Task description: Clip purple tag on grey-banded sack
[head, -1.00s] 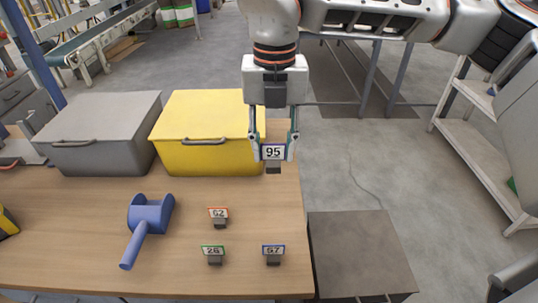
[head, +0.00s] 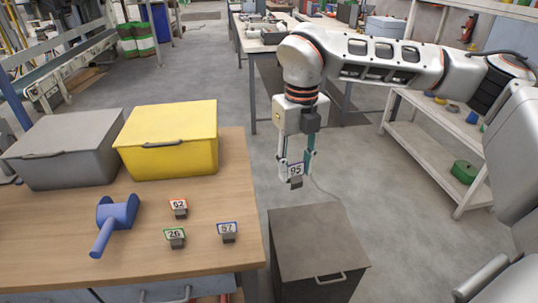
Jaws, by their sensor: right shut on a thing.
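The purple-bordered tag (head: 296,170), numbered 95, is held between the fingertips of my right gripper (head: 297,168). The gripper is shut on it and points down, with the tag upright and facing me. Gripper and tag hang in the air past the table's right edge, behind the dark grey cabinet in the picture. I see no grey-banded sack in this view. My left gripper is out of view.
The wooden table (head: 60,235) carries a grey box (head: 65,150), a yellow box (head: 168,140), a blue tool (head: 117,216) and red (head: 179,207), green (head: 175,236) and blue (head: 228,230) tags. A grey cabinet (head: 318,240) and shelving (head: 425,155) flank open floor.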

